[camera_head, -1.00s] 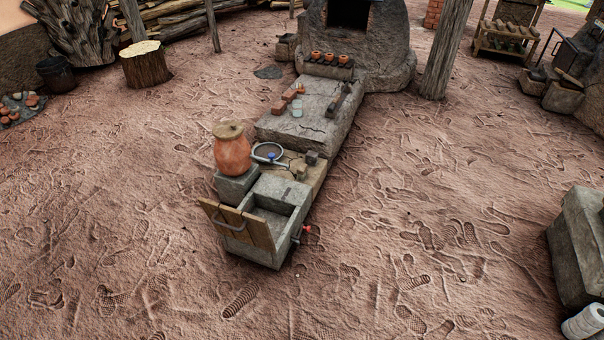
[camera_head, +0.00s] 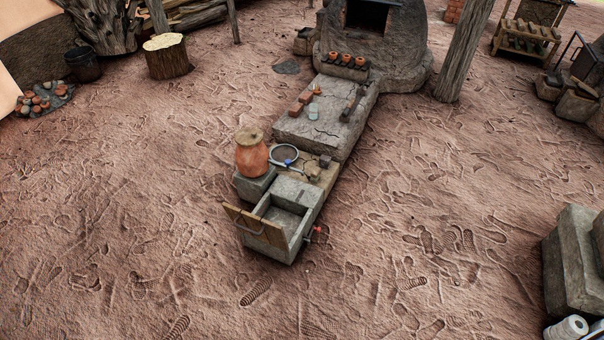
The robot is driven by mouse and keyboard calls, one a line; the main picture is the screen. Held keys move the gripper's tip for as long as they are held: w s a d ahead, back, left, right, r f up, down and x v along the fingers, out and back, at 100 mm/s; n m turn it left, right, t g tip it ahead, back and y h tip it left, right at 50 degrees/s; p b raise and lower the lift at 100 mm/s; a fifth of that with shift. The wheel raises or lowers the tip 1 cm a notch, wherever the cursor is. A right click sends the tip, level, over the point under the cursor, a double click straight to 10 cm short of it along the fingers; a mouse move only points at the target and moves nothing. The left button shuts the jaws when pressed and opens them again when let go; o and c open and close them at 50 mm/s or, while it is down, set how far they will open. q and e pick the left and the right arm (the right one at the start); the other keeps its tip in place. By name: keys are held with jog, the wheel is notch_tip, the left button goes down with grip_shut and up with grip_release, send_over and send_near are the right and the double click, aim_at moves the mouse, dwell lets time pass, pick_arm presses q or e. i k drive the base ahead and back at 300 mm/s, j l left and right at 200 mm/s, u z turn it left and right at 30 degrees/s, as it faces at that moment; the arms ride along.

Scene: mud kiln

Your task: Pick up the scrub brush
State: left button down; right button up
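I cannot make out a scrub brush for certain; objects here are small and far off. A stone basin (camera_head: 268,252) with a wooden board (camera_head: 256,228) at its front stands near the middle. Behind it, a low work surface holds a round pan or sieve with a blue spot (camera_head: 285,155) and a small dark block (camera_head: 325,160). An orange lidded jar (camera_head: 251,156) stands on a grey block at its left. Neither of my grippers is in view.
A long stone slab (camera_head: 305,128) with bricks and a dark tool (camera_head: 352,103) runs back to a clay kiln (camera_head: 375,45). A wooden post (camera_head: 465,50) stands right of it. A stone block (camera_head: 570,262) is at the right edge. Bare trodden ground surrounds the basin.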

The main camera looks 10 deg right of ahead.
aim_at(315, 175)
jog(key=i+l+u, duration=0.25)
jog(key=u, duration=0.15)
jog(key=i+l+u, duration=0.2)
jog(key=l+u, duration=0.2)
jog(key=i+l, duration=0.15)
jog(key=l, duration=0.2)
jog(key=i+l+u, duration=0.1)
jog(key=l, duration=0.3)
jog(key=i+l, duration=0.15)
jog(key=l, duration=0.2)
jog(key=i+l, duration=0.15)
jog(key=l, duration=0.2)
jog(key=i+l+u, duration=0.1)
jog(key=l, duration=0.3)
jog(key=i+l, duration=0.15)
jog(key=l, duration=0.25)
jog(key=i+l, duration=0.15)
jog(key=l, duration=0.2)
jog(key=i+l+u, duration=0.1)
jog(key=l, duration=0.3)
